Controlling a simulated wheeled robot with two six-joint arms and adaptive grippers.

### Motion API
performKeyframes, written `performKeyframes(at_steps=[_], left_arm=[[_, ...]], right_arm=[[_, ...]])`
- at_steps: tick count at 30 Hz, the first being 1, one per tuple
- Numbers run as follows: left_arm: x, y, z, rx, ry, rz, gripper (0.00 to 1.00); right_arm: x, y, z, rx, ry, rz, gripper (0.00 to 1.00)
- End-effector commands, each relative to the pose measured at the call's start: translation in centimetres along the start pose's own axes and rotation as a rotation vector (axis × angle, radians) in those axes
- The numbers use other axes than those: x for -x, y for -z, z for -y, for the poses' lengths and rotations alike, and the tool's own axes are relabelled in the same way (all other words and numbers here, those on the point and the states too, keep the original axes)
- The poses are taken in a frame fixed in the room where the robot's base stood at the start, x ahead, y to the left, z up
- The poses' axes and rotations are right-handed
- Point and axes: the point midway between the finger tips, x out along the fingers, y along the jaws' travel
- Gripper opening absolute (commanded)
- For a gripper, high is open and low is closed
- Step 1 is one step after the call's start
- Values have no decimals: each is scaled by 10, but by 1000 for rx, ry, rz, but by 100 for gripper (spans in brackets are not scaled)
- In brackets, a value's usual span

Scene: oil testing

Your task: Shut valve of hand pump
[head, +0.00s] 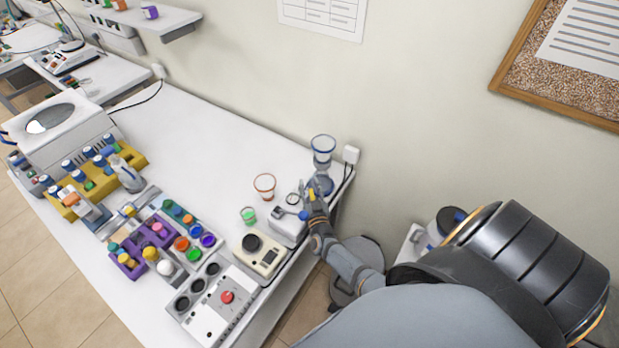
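My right gripper (313,191) reaches in from the lower right to the far right end of the white table. It is beside a clear glass vessel (322,150) with a blue rim and a dark blue lower part. A small yellow piece shows at its fingertips; I cannot tell whether it is the pump's valve, nor whether the fingers touch it. A small white and grey device (287,226) stands just left of the gripper; I cannot tell if it is the hand pump. The finger gap is too small to judge. My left gripper is not in view.
On the white table (190,130) stand an orange-rimmed beaker (265,186), a green cup (248,215), a beige meter (257,253), a panel with a red knob (227,297) and racks of colored bottles. The table's back middle is clear.

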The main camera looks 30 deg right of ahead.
Motion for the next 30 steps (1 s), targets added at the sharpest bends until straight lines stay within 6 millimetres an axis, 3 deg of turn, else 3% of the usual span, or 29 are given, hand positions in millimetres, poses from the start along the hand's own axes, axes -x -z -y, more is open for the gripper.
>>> performKeyframes(at_steps=[9, 21, 25, 30], left_arm=[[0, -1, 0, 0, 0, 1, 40], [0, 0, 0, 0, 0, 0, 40], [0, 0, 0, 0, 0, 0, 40], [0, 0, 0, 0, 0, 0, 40]], right_arm=[[7, 0, 0, 0, 1, 1, 38], [96, -1, 0, -1, -1, 2, 38], [113, -1, 0, 0, 0, 2, 38], [120, 0, 0, 0, 0, 0, 38]])
